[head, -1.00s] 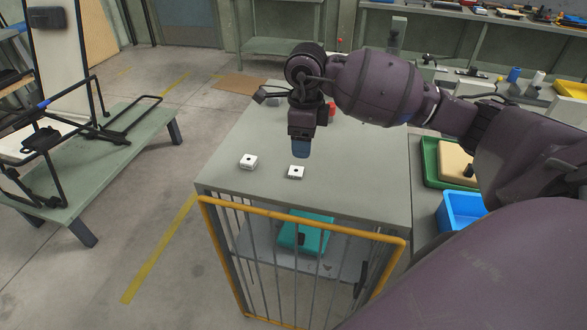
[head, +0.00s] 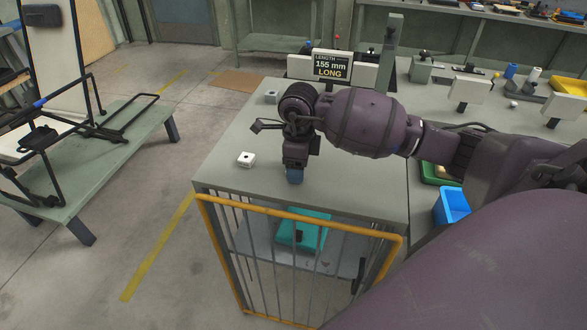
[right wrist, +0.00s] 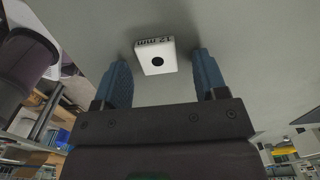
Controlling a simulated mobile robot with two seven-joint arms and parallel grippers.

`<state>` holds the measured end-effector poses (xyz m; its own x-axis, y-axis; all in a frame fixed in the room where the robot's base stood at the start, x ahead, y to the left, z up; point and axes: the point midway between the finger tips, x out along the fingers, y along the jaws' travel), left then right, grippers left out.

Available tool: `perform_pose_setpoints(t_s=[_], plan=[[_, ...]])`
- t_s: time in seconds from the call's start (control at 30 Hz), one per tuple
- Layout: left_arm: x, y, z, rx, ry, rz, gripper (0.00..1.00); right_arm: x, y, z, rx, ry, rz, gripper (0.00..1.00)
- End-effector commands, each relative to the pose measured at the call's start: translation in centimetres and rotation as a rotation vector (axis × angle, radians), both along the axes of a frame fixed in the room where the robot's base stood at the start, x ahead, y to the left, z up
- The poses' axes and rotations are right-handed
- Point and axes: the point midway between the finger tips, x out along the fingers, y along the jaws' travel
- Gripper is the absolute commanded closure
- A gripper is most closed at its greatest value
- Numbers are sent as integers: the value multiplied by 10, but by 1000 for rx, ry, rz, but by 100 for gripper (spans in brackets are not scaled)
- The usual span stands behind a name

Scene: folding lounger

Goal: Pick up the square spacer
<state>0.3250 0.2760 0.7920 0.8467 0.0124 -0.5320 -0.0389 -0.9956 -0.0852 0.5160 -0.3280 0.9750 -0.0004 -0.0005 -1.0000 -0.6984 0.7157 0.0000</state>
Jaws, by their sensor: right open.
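A white square spacer (right wrist: 157,56) with a dark central hole and "12 mm" on its side shows in the right wrist view, lying on the grey tabletop. It sits between and just beyond the two blue fingertips of my right gripper, with gaps on both sides. The right gripper is open and empty. My left gripper is not in view.
The grey table (head: 350,200) has a yellow-railed cage (head: 300,224) below its front edge. A sign reading "155 mm LONG" (head: 331,66) stands at the back. A blue bin (head: 452,206) is at the right, and a green bench (head: 95,165) with a black frame at the left.

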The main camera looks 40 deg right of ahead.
Motion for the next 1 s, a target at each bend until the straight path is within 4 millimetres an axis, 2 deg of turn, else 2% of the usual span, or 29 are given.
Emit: perform_pose_setpoints(t_s=[0.07, 0.4, 0.63, 0.77, 0.87, 1.0], plan=[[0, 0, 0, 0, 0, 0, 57, 0, 0, 0, 0, 0, 0, 37], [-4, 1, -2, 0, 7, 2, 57, 0, 0, 0, 0, 0, 0, 87], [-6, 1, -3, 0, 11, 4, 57, 0, 0, 1, 1, -1, 0, 87], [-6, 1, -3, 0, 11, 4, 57, 1, 0, 10, 0, -3, -1, 87], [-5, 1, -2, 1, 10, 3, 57, 1, 0, 24, 0, -4, 1, 87], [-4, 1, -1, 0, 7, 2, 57, 1, 0, 55, -2, -6, 1, 87]])
